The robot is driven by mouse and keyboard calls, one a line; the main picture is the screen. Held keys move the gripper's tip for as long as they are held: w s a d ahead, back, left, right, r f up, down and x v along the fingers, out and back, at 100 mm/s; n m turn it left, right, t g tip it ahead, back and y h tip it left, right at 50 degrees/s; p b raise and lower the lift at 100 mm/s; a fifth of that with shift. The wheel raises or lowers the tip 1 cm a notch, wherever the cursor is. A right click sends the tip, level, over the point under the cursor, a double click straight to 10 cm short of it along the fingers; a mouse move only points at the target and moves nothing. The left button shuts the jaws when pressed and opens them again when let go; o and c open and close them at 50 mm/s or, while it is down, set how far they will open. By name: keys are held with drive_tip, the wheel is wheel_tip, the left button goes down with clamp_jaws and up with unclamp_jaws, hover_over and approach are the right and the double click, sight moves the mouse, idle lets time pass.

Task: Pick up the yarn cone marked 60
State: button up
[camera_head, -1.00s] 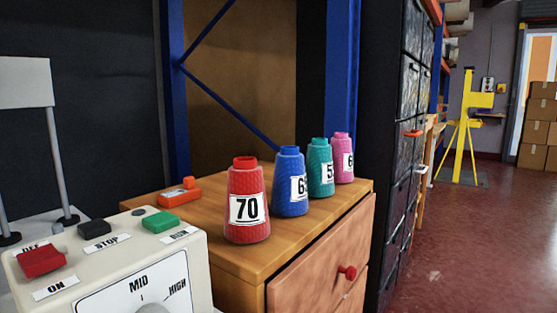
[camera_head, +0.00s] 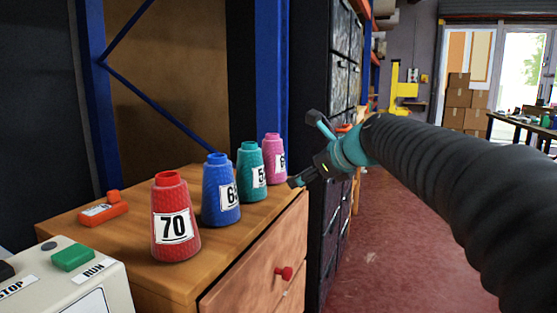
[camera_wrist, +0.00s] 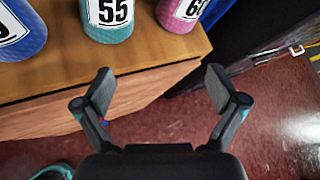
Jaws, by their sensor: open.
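A pink yarn cone (camera_head: 274,148) stands upright at the far right end of a row on a wooden cabinet. Its label starts with 6; the second digit is partly cut off. It also shows at the top of the wrist view (camera_wrist: 178,22). A teal cone marked 55 (camera_wrist: 107,32) stands beside it, then a blue cone (camera_head: 221,208) with a label starting with 6, then a red cone marked 70 (camera_head: 175,235). My gripper (camera_head: 303,150) is open and empty, beyond the cabinet's front edge, apart from the cones.
The wooden cabinet top (camera_head: 133,258) has an orange device (camera_head: 103,212) at its left. A control box (camera_head: 75,280) stands in the left foreground. Dark drawers (camera_head: 325,200) rise just right of the cabinet. The reddish floor (camera_head: 365,260) to the right is open.

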sight(272, 159)
drive_tip(key=w+a+m, duration=0.1)
drive_tip(key=w+a, duration=0.1)
drive_tip(key=w, duration=0.1)
drive_tip(key=w+a+m, duration=0.1)
drive_tip(key=w+a, duration=0.1)
drive_tip(key=w, duration=0.2)
drive_tip(key=w+a+m+y, duration=0.1)
drive_tip(key=w+a+m, duration=0.1)
drive_tip(key=w, duration=0.2)
drive_tip(key=shift+w+a+t, duration=0.25)
drive_tip(key=shift+a+t, duration=0.05)
drive_tip(key=shift+t, duration=0.1)
drive_tip(key=shift+w+d+x, duration=0.15)
drive_tip(key=shift+x, duration=1.2)
drive_tip(key=shift+w+d+x, duration=0.1)
drive_tip(key=shift+x, duration=1.2)
drive_tip(key=shift+r, duration=0.15)
drive_tip(key=c, duration=1.5)
